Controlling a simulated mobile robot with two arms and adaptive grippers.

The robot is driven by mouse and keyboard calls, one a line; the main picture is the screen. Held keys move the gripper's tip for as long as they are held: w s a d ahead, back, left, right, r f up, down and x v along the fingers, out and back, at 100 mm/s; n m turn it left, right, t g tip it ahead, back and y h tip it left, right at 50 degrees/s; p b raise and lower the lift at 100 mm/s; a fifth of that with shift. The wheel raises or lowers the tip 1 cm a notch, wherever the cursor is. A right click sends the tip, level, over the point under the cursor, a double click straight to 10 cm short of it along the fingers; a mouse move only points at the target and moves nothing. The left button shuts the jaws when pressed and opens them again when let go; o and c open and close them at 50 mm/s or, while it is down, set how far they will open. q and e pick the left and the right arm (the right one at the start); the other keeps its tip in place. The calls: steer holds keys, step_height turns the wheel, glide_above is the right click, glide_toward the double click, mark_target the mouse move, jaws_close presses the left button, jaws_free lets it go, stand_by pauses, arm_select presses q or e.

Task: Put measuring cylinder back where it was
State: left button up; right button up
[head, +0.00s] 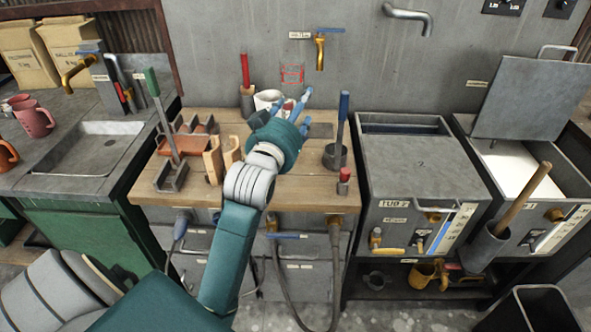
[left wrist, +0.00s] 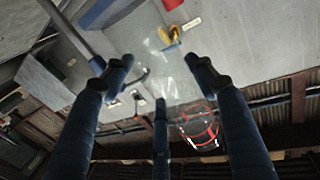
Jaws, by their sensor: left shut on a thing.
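My left gripper (head: 291,112) is over the back of the wooden bench, its blue fingers pointing toward the grey wall. The measuring cylinder seems to be the clear piece with red lines (head: 291,74) just beyond the fingertips; its clear body is hard to make out. In the left wrist view a red-lined, see-through round shape (left wrist: 198,130) shows between the middle and right fingers of the left gripper (left wrist: 160,85), with pale glints above it. The gripper is shut on it. The fingers hide part of the bench behind. My right gripper is not in view.
The wooden bench (head: 300,190) holds a red-handled tool in a holder (head: 247,92), a white mug (head: 267,99), a blue-handled tool in a dark pot (head: 335,155) and a green-handled tool (head: 160,110). A brass tap (head: 320,50) sticks out above. Grey tubs stand right.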

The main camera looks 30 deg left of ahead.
arm_select(q)
step_height(320, 180, down, 16)
steer(key=shift+f, duration=0.1)
arm_select(e)
steer(key=shift+s+a+f, duration=0.25)
steer(key=shift+a+f, duration=0.1)
steer(key=shift+a, duration=0.1)
arm_select(q)
steer(key=shift+f+b, duration=0.1)
steer(key=shift+b, duration=0.25)
arm_select(e)
steer(key=shift+d, duration=0.15)
arm_select(q)
steer(key=o, duration=1.8)
steer(key=shift+c, duration=0.2)
